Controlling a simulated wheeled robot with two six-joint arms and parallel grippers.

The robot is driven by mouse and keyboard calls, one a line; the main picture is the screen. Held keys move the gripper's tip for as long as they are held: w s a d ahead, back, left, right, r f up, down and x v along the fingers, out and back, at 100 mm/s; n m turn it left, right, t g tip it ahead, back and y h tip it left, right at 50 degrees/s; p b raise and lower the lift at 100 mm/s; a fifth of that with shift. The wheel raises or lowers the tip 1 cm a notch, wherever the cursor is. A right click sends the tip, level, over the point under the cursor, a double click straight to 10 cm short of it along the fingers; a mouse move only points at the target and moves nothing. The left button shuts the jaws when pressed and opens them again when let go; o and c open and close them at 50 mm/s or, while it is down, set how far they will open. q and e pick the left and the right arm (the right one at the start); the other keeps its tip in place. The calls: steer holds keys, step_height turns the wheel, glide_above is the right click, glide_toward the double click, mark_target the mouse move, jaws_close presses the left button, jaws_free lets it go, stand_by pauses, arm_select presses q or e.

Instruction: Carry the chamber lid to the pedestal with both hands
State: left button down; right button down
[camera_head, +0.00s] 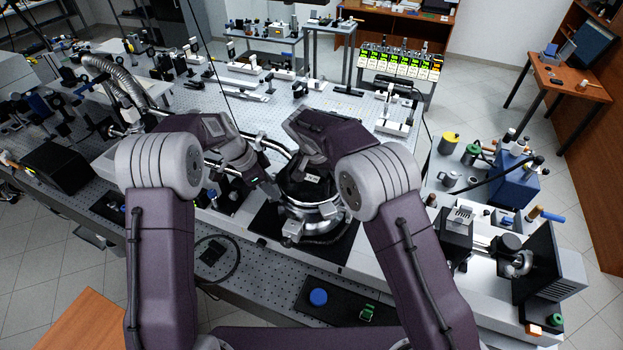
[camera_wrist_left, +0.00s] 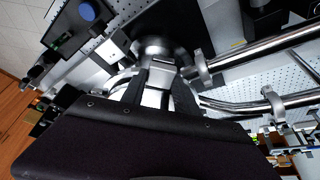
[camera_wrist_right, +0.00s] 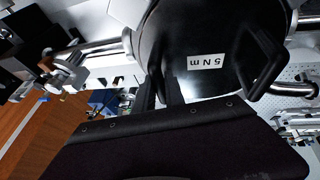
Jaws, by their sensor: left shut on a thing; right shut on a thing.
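The chamber lid (camera_head: 296,187) is a dark round plate with a white label, at the steel chamber (camera_head: 318,212) in the middle of the head view. It fills the upper middle of the right wrist view (camera_wrist_right: 215,85), where the label reads "5 N m" and a black handle (camera_wrist_right: 266,62) stands at its right. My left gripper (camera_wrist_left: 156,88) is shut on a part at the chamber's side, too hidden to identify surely. Whether the lid touches the chamber is unclear.
Steel pipes (camera_wrist_left: 270,42) run beside the chamber. A black base plate with a blue knob (camera_head: 318,297) lies toward the front edge of the perforated table. A blue device (camera_head: 496,180) and a dark clamp-like apparatus (camera_head: 540,275) stand to the right.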

arm_select(q)
steer(key=shift+w+a+r, duration=0.15)
arm_select(e)
steer(key=shift+r, duration=0.25)
